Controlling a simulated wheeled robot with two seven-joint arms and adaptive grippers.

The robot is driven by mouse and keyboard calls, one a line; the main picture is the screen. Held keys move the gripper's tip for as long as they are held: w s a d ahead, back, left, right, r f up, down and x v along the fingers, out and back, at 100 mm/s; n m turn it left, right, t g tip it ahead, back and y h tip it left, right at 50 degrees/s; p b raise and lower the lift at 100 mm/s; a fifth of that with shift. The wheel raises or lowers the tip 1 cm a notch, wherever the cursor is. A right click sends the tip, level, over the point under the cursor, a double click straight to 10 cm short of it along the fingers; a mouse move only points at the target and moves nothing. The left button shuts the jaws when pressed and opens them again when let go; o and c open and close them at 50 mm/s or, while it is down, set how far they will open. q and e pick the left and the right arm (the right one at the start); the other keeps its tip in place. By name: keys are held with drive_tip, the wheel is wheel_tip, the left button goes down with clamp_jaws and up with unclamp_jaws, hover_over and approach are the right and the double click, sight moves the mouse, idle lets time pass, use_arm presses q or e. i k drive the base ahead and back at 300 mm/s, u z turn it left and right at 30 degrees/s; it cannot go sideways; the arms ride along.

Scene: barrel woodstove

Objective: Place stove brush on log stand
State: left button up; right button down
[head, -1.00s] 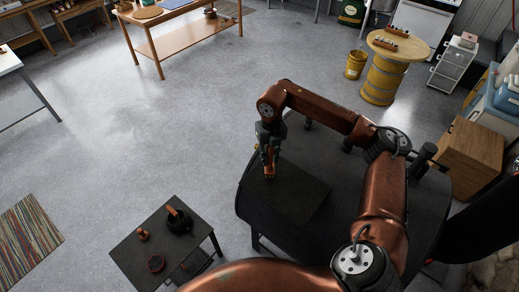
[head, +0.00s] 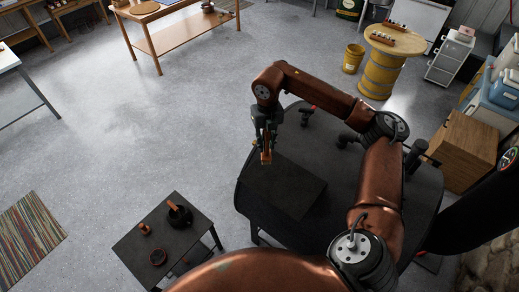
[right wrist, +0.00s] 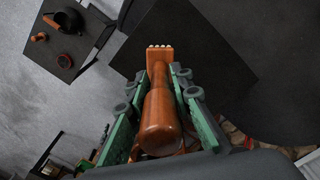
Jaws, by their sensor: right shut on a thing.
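The stove brush (right wrist: 160,122) has an orange-brown wooden handle and a blocky head with pale bristle tips. My right gripper (right wrist: 161,92) is shut on its handle. In the head view my right gripper (head: 266,138) holds the brush (head: 266,157) pointing down near the far left edge of the dark stove top. A low black stand with a lower shelf (head: 143,258), which looks like the log stand, is at the lower left. It also shows in the right wrist view (right wrist: 88,49). The brush is apart from this stand. My left gripper is not in view.
The stand bears a black pot with a wooden handle (head: 179,213), a small wooden piece (head: 145,229) and a round brown item (head: 158,257). The barrel stove (head: 330,180) has a square dark plate (head: 283,186) on top. Open grey floor (head: 150,130) lies left.

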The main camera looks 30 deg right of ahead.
sight(132, 250)
drive_tip(key=u, duration=0.05)
drive_tip(key=i, duration=0.9)
drive_tip(key=u, duration=2.3)
